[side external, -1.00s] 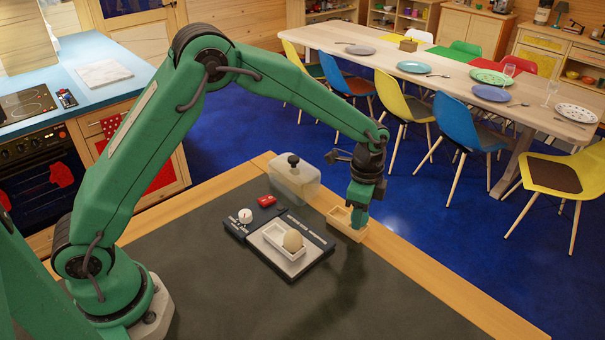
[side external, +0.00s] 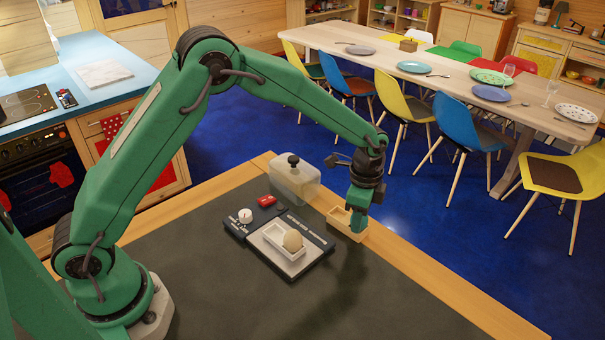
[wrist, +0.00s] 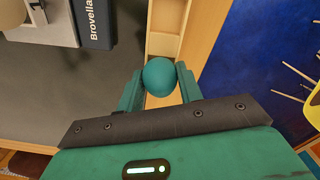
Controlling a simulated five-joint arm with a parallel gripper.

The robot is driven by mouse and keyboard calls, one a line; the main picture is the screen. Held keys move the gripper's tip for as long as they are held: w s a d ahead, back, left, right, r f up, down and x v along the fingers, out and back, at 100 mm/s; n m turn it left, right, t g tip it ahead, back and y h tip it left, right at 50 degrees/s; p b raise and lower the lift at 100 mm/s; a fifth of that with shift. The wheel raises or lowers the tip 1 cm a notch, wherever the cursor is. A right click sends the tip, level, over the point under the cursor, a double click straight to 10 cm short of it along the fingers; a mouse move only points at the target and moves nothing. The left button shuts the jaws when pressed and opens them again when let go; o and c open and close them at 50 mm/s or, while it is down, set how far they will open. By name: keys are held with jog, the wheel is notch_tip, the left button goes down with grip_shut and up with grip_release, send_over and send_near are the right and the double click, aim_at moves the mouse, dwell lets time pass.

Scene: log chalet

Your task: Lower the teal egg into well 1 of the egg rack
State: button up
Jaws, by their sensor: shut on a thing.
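The teal egg (wrist: 160,76) is held between the two fingers of my gripper (wrist: 160,84) in the wrist view. The egg rack (wrist: 164,45) is a pale wooden box with compartments, lying under and beyond the egg. In the side view the rack (side external: 338,220) stands by the wooden table edge, and my gripper (side external: 358,224) points down at its near right end. The egg is hidden there by the fingers. I cannot tell whether the egg touches the rack, and no well number is legible.
A translucent box with a black knob (side external: 296,182) stands behind. A red item (side external: 267,200) lies near it. The front of the dark mat is clear.

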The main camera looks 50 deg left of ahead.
jog(key=shift+f, duration=0.1)
jog(key=o, duration=0.7)
jog(key=shift+r, duration=0.2)
notch_tip(320, 180, up, 7)
jog(key=shift+r, duration=0.25)
dwell(0.3)
